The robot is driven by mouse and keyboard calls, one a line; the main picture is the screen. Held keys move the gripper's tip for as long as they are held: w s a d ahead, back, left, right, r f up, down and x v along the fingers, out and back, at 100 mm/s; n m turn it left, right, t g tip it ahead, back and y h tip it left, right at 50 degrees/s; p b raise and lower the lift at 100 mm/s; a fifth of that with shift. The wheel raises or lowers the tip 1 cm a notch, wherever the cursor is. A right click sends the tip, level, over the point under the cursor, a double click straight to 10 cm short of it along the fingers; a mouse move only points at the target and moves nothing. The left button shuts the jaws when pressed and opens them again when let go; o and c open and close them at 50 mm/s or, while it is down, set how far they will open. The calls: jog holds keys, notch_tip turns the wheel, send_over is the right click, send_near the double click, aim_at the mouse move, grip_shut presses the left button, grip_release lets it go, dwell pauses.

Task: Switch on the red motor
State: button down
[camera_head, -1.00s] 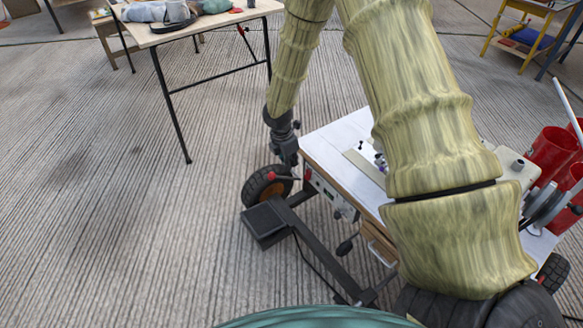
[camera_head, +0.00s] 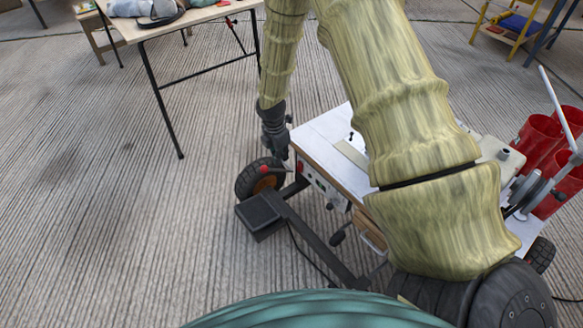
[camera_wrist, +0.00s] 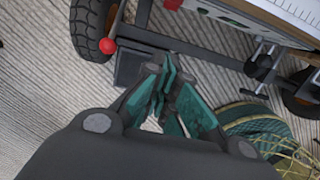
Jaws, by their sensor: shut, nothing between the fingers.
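A white-topped wheeled work table (camera_head: 322,132) stands right of centre in the head view. A grey control panel with small coloured parts (camera_head: 318,184) is on its front edge; the panel also shows at the top of the wrist view (camera_wrist: 229,13). My gripper (camera_wrist: 167,75) is shut and empty, with teal finger pads. In the head view it hangs at the table's left corner, its tips unclear.
A black wheel with an orange hub (camera_head: 262,180) and a black foot pedal (camera_head: 259,215) are low by the table's left end. Red cups (camera_head: 540,140) stand on its right side. Another table (camera_head: 195,15) is at the back left. The ribbed floor at left is clear.

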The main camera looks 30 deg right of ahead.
aim_at(300, 167)
jog(key=shift+f, duration=0.15)
dwell(0.3)
jog(key=d+f+b, duration=0.3)
jog(key=d+f, duration=0.2)
jog(key=f, duration=0.5)
jog(key=shift+w+f+b, duration=0.15)
jog(key=shift+w+b, duration=0.1)
jog(key=shift+b, duration=0.15)
